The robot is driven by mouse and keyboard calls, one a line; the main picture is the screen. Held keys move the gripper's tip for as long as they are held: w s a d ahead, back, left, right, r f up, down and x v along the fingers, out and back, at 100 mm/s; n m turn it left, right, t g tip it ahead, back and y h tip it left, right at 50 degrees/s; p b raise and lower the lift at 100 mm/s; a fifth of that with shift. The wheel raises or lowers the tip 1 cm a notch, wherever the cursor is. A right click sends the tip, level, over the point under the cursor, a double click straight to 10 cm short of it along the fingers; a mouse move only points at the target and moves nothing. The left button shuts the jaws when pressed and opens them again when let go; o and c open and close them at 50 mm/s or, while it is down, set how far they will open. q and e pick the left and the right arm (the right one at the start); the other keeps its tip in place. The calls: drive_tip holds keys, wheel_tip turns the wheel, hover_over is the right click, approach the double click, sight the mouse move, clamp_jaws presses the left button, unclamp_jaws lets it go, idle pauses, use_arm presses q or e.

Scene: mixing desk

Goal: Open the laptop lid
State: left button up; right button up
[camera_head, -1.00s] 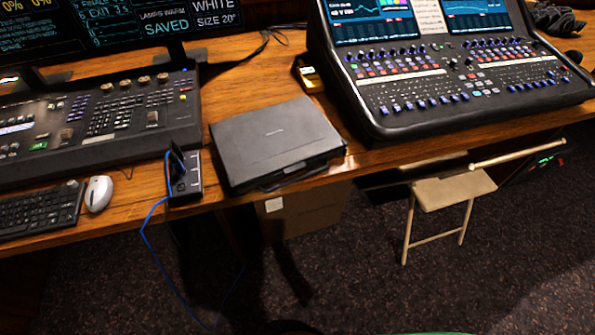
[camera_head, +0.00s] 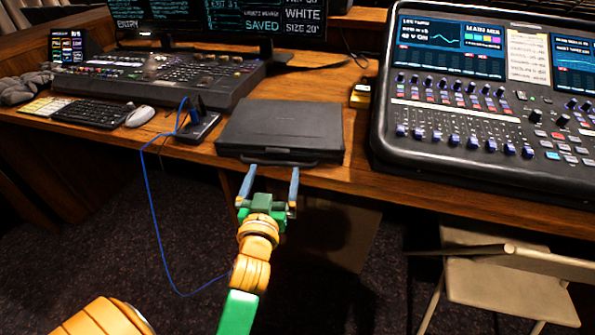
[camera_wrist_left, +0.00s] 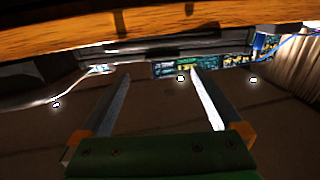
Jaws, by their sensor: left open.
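The laptop (camera_head: 283,124) is a dark, flat case lying closed near the front edge of the desk in the head view. A handle runs along its front side, facing me. My left gripper (camera_head: 273,171) is open and empty, just in front of the laptop's front side, with its two fingers pointing at it. Whether the fingertips touch the laptop cannot be told. In the left wrist view the open fingers (camera_wrist_left: 158,76) have nothing between them, and I cannot clearly make out the laptop there. My right gripper is not in view.
The wooden desk (camera_head: 345,178) has a large mixing console (camera_head: 480,125) right of the laptop. A small black box (camera_head: 198,128) with a blue cable stands left of it, beside a lighting console (camera_head: 160,78). A folding chair (camera_head: 500,280) stands at the lower right.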

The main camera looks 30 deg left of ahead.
sight(277, 153)
use_arm(q)
drive_tip(key=x, duration=0.5)
drive_tip(key=shift+w+a+f, duration=0.1)
drive_tip(key=shift+w+a, duration=0.05)
drive_tip(key=shift+a, duration=0.25)
drive_tip(key=shift+w, duration=0.35)
drive_tip(key=shift+c, duration=0.2)
